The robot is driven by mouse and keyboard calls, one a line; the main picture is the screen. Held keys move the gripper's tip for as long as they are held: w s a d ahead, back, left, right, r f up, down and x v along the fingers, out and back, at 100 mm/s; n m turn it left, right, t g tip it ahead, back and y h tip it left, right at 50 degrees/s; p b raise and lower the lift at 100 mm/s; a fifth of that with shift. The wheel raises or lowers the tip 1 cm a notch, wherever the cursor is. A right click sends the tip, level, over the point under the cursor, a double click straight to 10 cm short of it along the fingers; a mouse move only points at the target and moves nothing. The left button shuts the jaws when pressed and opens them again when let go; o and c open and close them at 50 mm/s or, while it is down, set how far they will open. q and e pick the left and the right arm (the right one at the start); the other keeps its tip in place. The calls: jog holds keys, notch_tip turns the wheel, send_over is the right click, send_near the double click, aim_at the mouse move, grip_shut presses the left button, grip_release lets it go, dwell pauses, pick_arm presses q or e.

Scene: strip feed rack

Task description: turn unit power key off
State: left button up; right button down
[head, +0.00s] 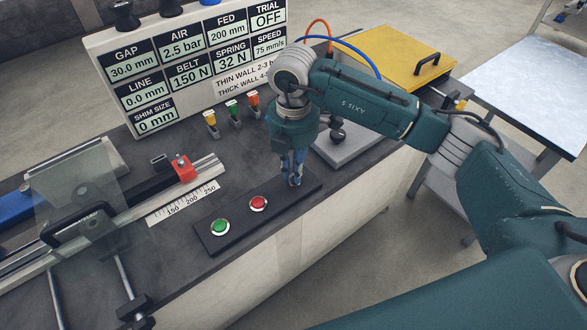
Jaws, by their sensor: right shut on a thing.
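A black control panel (240,227) lies along the front of the dark bench, with a green button (220,226) and a red button (258,203) on it. My right gripper (294,182) points down at the panel's right end, to the right of the red button. Its fingers are closed together on a small part there, which I take to be the power key. The fingers hide most of the key, so its turned position cannot be seen. My left gripper is not in view.
A display board (190,65) stands at the back. Several small coloured levers (232,107) stand in front of it. A rail with a red block (182,168) and a scale lies left. A yellow plate (400,55) with a black handle is at the back right.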

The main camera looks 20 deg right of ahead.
jog(key=shift+w+r, duration=0.1)
jog(key=c, duration=1.8)
grip_release()
jog(key=shift+o, duration=0.2)
notch_tip(320, 180, up, 12)
